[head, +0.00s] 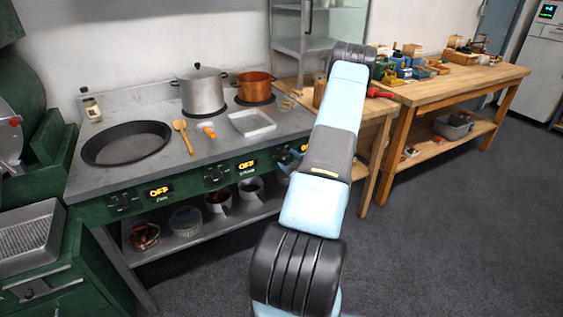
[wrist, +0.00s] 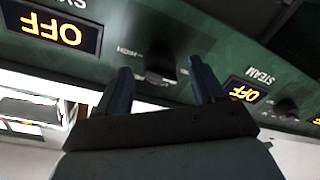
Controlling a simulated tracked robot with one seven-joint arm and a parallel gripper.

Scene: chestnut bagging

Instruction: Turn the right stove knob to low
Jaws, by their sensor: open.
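The right stove knob (wrist: 160,64) is dark and sits on the green front panel, with HIGH printed beside it. The wrist picture is upside down. My gripper (wrist: 160,76) is open, its two dark fingers on either side of this knob with gaps visible. I cannot tell how deep the fingertips reach around it. The right knob's display (wrist: 52,28) reads OFF; it also shows in the head view (head: 306,148), partly behind my arm. In the head view my gripper (head: 289,164) is at the panel's right end and hides most of the knob.
The STEAM display (wrist: 245,92) also reads OFF, with the middle knob (wrist: 286,109) beside it. The left display (head: 159,191) reads OFF. A pan (head: 126,143), a steel pot (head: 201,92) and a copper pot (head: 254,86) stand on the stove top. A wooden workbench (head: 450,88) stands right.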

